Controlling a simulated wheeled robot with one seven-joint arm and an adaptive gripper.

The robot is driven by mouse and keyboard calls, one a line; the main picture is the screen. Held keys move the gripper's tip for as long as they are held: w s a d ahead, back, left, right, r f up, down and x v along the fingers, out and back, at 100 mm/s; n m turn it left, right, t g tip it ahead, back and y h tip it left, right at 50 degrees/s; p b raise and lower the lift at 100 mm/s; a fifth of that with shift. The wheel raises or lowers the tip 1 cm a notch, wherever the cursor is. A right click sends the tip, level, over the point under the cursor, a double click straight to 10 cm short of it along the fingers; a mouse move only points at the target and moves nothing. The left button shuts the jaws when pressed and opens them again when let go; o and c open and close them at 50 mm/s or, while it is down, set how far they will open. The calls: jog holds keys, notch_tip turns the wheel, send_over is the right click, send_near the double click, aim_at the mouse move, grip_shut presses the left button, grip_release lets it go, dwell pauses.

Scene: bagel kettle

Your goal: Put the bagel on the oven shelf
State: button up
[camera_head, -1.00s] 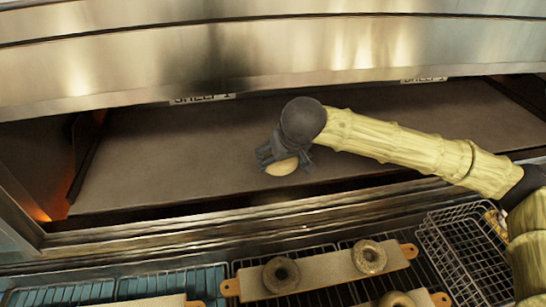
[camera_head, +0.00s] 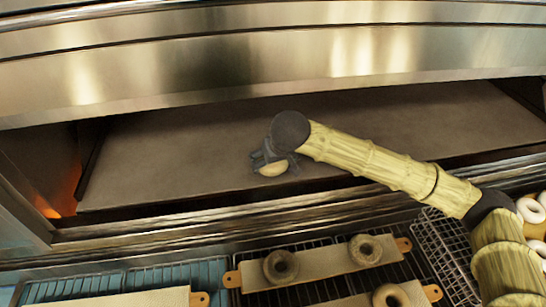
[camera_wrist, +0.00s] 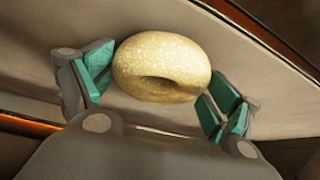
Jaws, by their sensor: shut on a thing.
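My gripper (camera_head: 272,164) is inside the oven opening, over the oven shelf (camera_head: 170,160), and is shut on a pale, speckled bagel (camera_head: 272,170). In the wrist view the bagel (camera_wrist: 160,65) sits between the teal-padded fingers of my gripper (camera_wrist: 157,84), with its hole partly visible. The grey-brown shelf surface (camera_wrist: 215,30) lies behind it in that view. The bagel is over the front part of the shelf, left of the picture's middle. I cannot tell whether its underside touches the shelf.
The metal oven hood (camera_head: 270,65) hangs low above the opening. A metal front sill (camera_head: 150,230) borders it below. A board (camera_head: 320,262) with two bagels lies on a rack in front. An orange glow (camera_head: 45,205) shows at the oven's left wall. Most of the shelf is clear.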

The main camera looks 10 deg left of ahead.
aim_at(276, 165)
dwell(0.3)
jog(key=o, duration=0.8)
jog(key=shift+f, duration=0.1)
jog(key=shift+b+v, duration=1.2)
jog(key=shift+v, duration=1.15)
jog(key=s+d+b, duration=0.5)
jog(key=s+d, duration=0.1)
jog(key=s, duration=0.4)
jog(key=shift+s+d, duration=0.2)
jog(key=shift+s, duration=0.05)
